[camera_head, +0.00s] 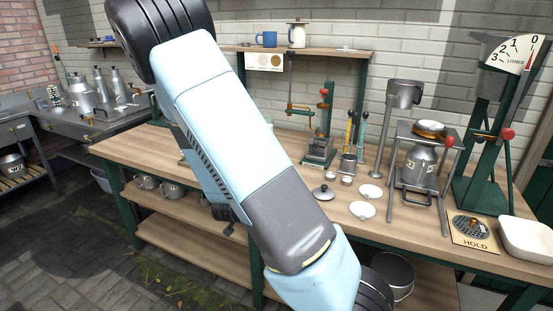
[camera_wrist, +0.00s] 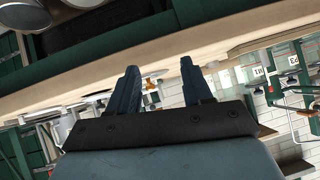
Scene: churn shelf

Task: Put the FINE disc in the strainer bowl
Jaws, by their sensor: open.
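My gripper (camera_wrist: 159,68) shows in the wrist view with its two dark fingers apart and nothing between them. In the head view my arm crosses the middle and hides part of the bench; the gripper itself is not visible there. A shallow bowl with a gold-coloured rim (camera_head: 430,128) sits on a metal stand above a small can at the right; it may be the strainer bowl. A card with several round samples (camera_head: 264,61) hangs from the back shelf, its words too small to read. I cannot tell which thing is the FINE disc.
The wooden bench (camera_head: 290,150) holds two white dishes (camera_head: 362,210), a knobbed lid (camera_head: 323,192), a green press (camera_head: 320,140), a tall funnel stand (camera_head: 404,95), a HOLD plate (camera_head: 475,229) and a white tray (camera_head: 527,238). A green dial scale (camera_head: 490,130) stands far right.

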